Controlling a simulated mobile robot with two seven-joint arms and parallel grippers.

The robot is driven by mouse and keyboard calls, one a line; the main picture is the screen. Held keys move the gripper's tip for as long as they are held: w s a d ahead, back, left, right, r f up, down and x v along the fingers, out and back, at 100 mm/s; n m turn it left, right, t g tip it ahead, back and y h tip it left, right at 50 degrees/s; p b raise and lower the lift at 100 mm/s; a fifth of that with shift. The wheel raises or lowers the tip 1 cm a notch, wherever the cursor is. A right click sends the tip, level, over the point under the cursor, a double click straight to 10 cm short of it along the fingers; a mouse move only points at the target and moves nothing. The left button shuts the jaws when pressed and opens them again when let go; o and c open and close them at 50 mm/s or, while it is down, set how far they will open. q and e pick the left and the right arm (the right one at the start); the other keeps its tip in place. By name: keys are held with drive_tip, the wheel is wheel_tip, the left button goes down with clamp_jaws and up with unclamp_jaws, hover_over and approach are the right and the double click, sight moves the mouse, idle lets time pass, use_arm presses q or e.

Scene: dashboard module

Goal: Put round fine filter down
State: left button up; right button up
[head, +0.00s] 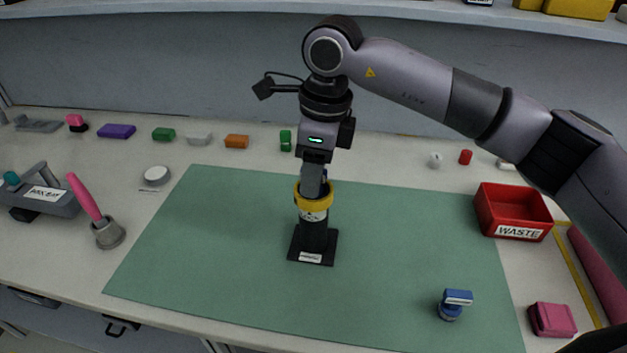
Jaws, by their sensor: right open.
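My right gripper (318,176) points straight down over the green mat, its fingers at the yellow-rimmed top of a dark upright cylinder (313,228). The jaws are open; the fingertips are partly hidden behind or inside the yellow ring (313,203). The cylinder stands upright on a square black base (313,256) with a white label. A small bit of blue shows beside the fingers. I cannot tell which part is the round fine filter. A blue-topped round piece (453,305) stands apart at the mat's front right. My left gripper is not in view.
The green mat (210,250) is otherwise clear. A red bin (513,212) labelled WASTE stands to the right, a pink block (552,320) in front of it. At left are a pink-handled tool (95,212) and a white round disc (156,176). Small coloured blocks line the back.

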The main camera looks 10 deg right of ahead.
drive_tip(key=shift+f, duration=0.15)
drive_tip(key=shift+c, duration=0.3)
clamp_jaws()
wheel_tip(320, 180, up, 20)
idle(0.5)
